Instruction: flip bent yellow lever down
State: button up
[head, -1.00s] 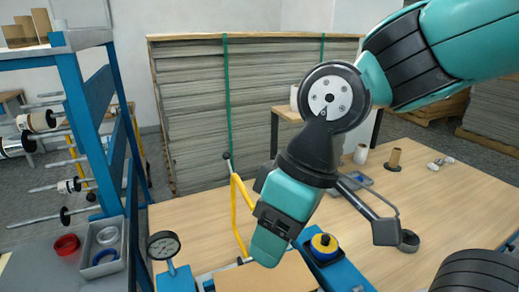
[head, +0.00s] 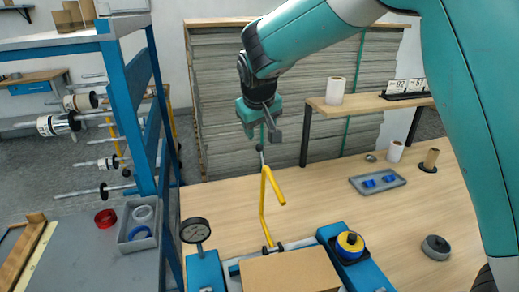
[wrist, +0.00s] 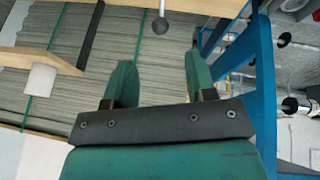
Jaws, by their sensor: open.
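The bent yellow lever (head: 264,208) stands upright at the back of the blue machine in the head view. A thin grey rod with a dark ball knob (head: 259,147) rises from its top. My gripper (head: 262,122) is just above the knob in the head view, near the stacked sheets. In the wrist view my gripper (wrist: 158,62) is open and empty, its two green fingers apart. The ball knob (wrist: 160,25) shows beyond the fingertips, roughly in line with the gap and apart from them. The yellow part of the lever is out of the wrist view.
The blue machine (head: 205,270) carries a dial gauge (head: 195,231), a brown board (head: 290,272) and a yellow-black spool (head: 350,242). A blue rack (head: 150,130) stands left. A wooden shelf (head: 375,105) stands behind right.

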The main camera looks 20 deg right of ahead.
aim_at(259, 148)
jog(key=p+x, duration=0.3)
jog(key=x, duration=0.8)
jog(key=shift+w+f, duration=0.1)
jog(key=shift+f, duration=0.3)
grip_shut()
